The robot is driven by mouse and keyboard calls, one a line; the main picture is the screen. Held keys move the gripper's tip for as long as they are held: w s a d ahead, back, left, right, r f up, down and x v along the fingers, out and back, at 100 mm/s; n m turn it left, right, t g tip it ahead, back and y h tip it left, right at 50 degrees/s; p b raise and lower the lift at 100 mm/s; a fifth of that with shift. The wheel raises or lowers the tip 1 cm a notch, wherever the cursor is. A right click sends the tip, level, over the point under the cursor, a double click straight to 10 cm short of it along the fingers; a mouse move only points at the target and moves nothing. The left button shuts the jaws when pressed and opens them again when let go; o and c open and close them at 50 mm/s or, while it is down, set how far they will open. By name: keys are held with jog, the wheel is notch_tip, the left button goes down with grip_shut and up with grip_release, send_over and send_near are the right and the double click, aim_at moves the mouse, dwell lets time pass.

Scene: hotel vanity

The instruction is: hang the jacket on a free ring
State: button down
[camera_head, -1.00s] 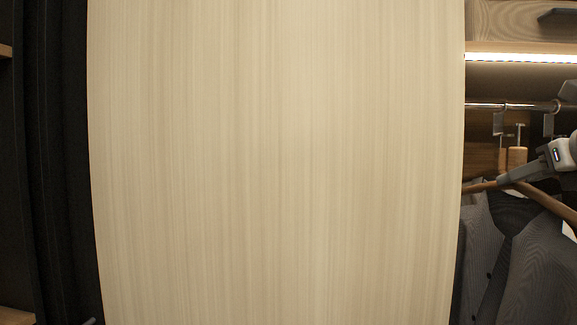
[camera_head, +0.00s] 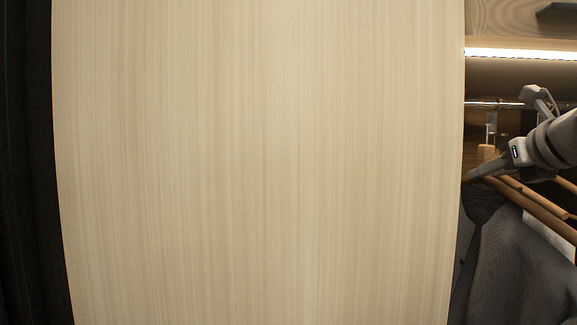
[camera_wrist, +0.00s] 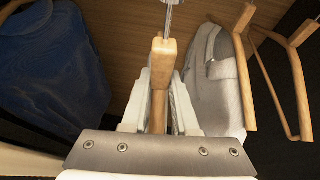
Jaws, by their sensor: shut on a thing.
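My gripper (camera_head: 478,174) is at the right of the head view, just under the closet rod. In the wrist view my gripper (camera_wrist: 160,112) is shut on the wooden neck of a hanger (camera_wrist: 163,60), with a clear or metal pin above it. The grey jacket (camera_head: 515,265) hangs below my gripper in the head view, its lower part cut off by the frame. A ring holder (camera_head: 491,116) hangs from the rod (camera_head: 495,104) above the gripper. Whether the pin touches a ring cannot be told.
A wide pale wood panel (camera_head: 260,160) fills most of the head view, its right edge close to my gripper. In the wrist view, a dark blue garment (camera_wrist: 50,70) is on the left, with a light grey garment (camera_wrist: 212,85) and wooden hangers (camera_wrist: 294,60) on the right.

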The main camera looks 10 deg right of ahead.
jog(key=w+d+p, duration=0.3)
jog(key=w+p, duration=0.4)
jog(key=w, duration=0.7)
jog(key=shift+w+d+r+p, duration=0.15)
jog(key=shift+d+p, duration=0.05)
jog(key=shift+p, duration=0.15)
jog(key=shift+w+p, duration=0.2)
jog(key=shift+p, duration=0.1)
dwell(0.5)
jog(key=shift+w+d+p, duration=0.1)
jog(key=shift+w+d, duration=0.1)
jog(key=shift+w, duration=0.6)
jog(key=shift+w+d+p, duration=0.1)
jog(key=shift+w+d, duration=0.15)
jog(key=shift+w, duration=0.5)
jog(key=shift+w+d+p, duration=0.1)
jog(key=shift+w+d, duration=0.1)
jog(key=shift+w, duration=0.6)
dwell(1.9)
jog(key=shift+f, duration=0.4)
dwell(0.8)
